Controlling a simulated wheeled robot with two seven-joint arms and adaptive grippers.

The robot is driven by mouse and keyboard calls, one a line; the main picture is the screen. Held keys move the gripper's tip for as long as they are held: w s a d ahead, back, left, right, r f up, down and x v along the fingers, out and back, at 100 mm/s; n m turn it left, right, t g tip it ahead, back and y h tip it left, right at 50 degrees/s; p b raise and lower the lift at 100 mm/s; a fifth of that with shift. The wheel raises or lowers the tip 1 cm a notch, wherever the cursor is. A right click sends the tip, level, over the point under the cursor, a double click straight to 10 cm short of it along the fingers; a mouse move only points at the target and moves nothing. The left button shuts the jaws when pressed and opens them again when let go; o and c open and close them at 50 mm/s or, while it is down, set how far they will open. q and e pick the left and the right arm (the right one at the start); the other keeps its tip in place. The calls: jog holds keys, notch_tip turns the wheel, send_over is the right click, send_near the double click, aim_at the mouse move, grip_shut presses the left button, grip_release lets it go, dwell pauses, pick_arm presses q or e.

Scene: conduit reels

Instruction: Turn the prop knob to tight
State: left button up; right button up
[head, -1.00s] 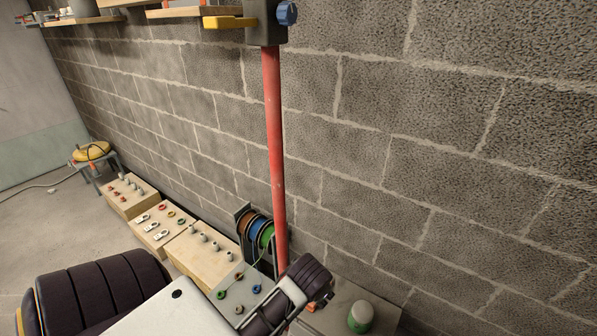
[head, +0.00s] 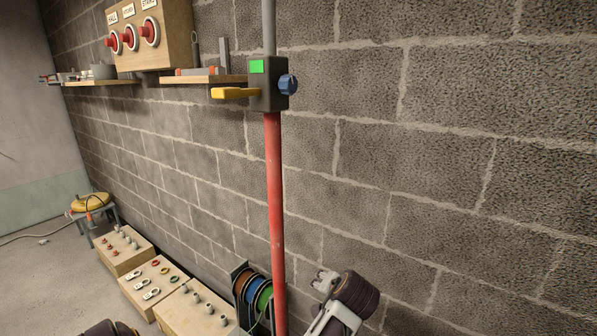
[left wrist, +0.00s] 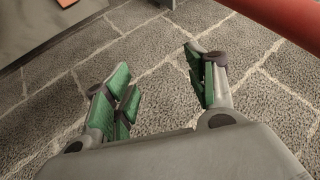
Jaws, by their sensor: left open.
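The prop is an upright red pole (head: 274,200) with a thinner grey rod above it. A dark block (head: 268,97) sits at the joint, with a bright green patch (head: 257,66) on its front. A blue knob (head: 288,84) is on the block's right side and a yellow lever (head: 235,92) sticks out left. My left gripper (left wrist: 158,75) is open and empty in the left wrist view, its green-padded fingers apart before the block wall. The red pole crosses that view's top right corner (left wrist: 285,18).
A block wall (head: 430,150) runs behind the prop. A shelf (head: 205,78) and a wooden panel with red buttons (head: 150,35) are left of the block. Cable reels (head: 256,289) stand left of the pole's lower part. Wooden boxes with fittings (head: 155,285) line the floor. Space right of the knob looks clear.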

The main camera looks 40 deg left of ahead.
pick_arm(q)
jog(key=w+a+r+n+g+y, duration=0.1)
jog(key=w+r+n+y, duration=0.25)
jog(key=r, duration=1.05)
jog(key=w+r+n+g+y, duration=0.15)
jog(key=w+r+y, duration=0.25)
jog(key=r, duration=0.9)
jog(key=s+d+r+n+g+y, duration=0.1)
jog(key=s+d+r+n, duration=0.1)
jog(key=r, duration=0.7)
jog(key=s+d+r+n+g+y, duration=0.1)
jog(key=s+r+n, duration=0.3)
jog(key=r, duration=0.5)
jog(key=s+d+r+n+g+y, duration=0.1)
jog(key=s+d+r+n+g, duration=0.2)
jog(key=r, duration=0.6)
jog(key=shift+d+r, duration=0.15)
jog(key=shift+y, duration=0.25)
